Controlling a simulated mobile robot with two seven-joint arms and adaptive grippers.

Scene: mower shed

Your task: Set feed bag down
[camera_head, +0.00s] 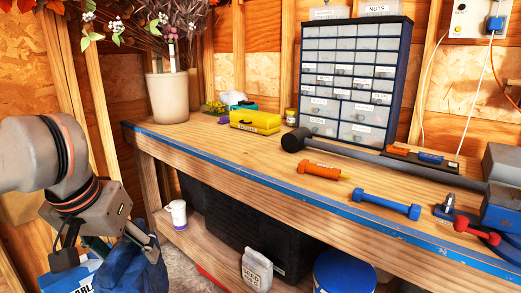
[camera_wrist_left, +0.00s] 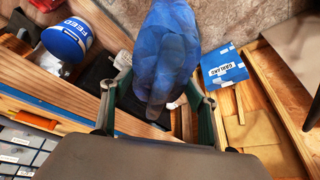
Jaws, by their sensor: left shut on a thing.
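The feed bag, a soft blue sack (camera_head: 147,272), hangs in my left gripper (camera_head: 112,248) at the lower left of the head view, off the left end of the workbench. In the left wrist view the blue sack (camera_wrist_left: 168,50) is pinched at its gathered end between the green-padded fingers of my left gripper (camera_wrist_left: 160,108). The bag's lower part is cut off or hidden in the head view. My right gripper is not in view.
A wooden workbench (camera_head: 235,153) holds tools, a drawer cabinet (camera_head: 350,75) and a potted plant (camera_head: 168,97). Below are a black crate (camera_head: 235,225), a blue-lidded feed bucket (camera_wrist_left: 67,40), a white seed bag (camera_head: 257,270) and a white cup (camera_head: 177,214). A blue box (camera_wrist_left: 225,66) lies near the held bag.

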